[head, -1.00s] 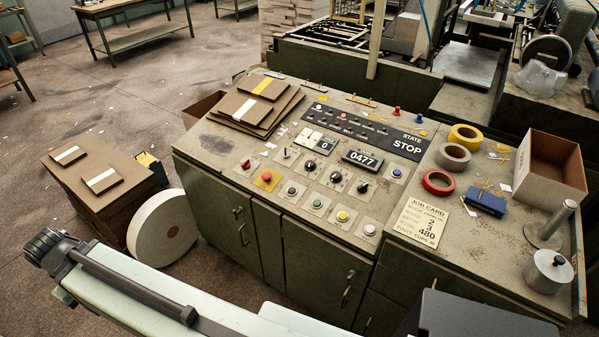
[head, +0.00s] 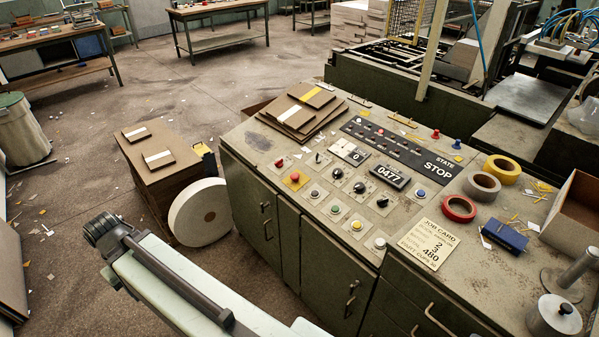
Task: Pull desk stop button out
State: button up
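The desk stop button is a red mushroom knob on a yellow square plate (head: 295,178), at the left front of the control desk's sloped top (head: 262,138). A smaller red button (head: 279,163) sits on a pale plate behind it to the left. The panel sign (head: 438,164) reads STATE STOP. Whether the stop knob is pressed in or out is too small to tell. My arm reaches in from the bottom, low in front of the desk and apart from the button. My gripper's fingers cannot be made out.
Greyboard sheets (head: 290,117) lie on the desk's back left. Tape rolls (head: 459,208), a blue box (head: 504,237) and an open carton (head: 577,212) stand on the right. A board stack (head: 150,170) and white roll (head: 201,213) stand left of the desk. Floor farther left is mostly clear.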

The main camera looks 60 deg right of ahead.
aim_at(295, 176)
jog(key=u, duration=0.05)
jog(key=i, duration=0.9)
jog(key=z, duration=0.1)
